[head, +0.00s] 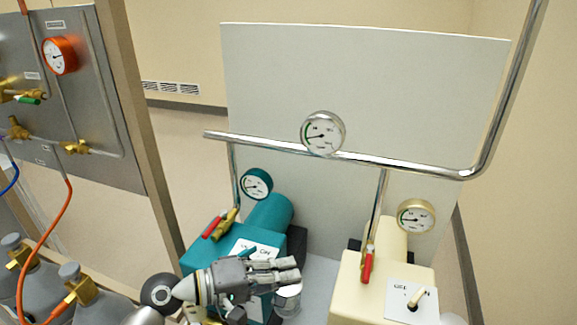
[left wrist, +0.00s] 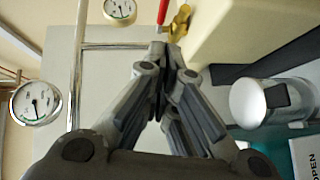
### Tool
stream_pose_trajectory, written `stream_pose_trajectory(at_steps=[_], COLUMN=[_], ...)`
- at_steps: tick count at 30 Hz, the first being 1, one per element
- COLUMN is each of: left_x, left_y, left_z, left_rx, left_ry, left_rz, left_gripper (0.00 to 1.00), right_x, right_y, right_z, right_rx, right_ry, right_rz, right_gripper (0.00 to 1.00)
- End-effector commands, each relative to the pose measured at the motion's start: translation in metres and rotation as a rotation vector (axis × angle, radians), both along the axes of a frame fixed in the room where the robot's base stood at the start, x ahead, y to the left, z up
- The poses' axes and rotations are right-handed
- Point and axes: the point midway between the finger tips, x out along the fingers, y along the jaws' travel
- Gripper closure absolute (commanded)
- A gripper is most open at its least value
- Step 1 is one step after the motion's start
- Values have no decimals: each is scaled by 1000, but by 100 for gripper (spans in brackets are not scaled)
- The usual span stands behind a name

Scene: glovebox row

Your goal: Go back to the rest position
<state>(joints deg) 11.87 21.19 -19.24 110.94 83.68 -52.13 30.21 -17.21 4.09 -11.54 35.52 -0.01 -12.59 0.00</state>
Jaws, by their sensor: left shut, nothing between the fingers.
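My left gripper (head: 295,270) is in the lower middle of the head view, in front of the teal unit (head: 199,260) and pointing right toward the cream unit (head: 350,285). Its fingers are shut with nothing between them. In the left wrist view the closed fingers (left wrist: 170,52) point up toward a brass valve (left wrist: 178,24) with a red handle. The fingers look apart from the units, though the exact gap is hard to tell. My right gripper is not in view.
A chrome pipe (head: 400,166) with a round gauge (head: 323,132) crosses above both units. A white cylinder (left wrist: 255,101) stands beside the gripper. A grey valve panel (head: 90,120) and gas cylinders (head: 80,290) are at left. A pale board (head: 360,80) stands behind.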

Motion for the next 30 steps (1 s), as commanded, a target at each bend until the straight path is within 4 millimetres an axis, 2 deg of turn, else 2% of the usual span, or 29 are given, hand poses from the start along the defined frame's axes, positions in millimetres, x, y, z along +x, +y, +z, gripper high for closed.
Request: stream_pose_trajectory(at_steps=[4,8,12,15,18,24,30], left_x=[-17,-48,-84,-110,-135,-177,-217], left_y=[-1,6,31,57,88,142,188], left_z=[-24,-68,-118,-147,-168,-189,-194], left_rx=[92,289,554,749,926,1188,1387], left_ry=[-39,-111,-172,-186,-177,-120,-36], left_rz=[-6,-15,-24,-32,-41,-65,-94], left_gripper=[100,100,100,100,100,100,100], right_x=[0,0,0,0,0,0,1], right_y=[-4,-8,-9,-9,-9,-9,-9], right_z=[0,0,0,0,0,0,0], right_rx=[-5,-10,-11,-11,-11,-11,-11], right_ry=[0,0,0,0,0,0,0], right_rz=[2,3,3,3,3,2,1], right_gripper=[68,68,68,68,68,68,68])
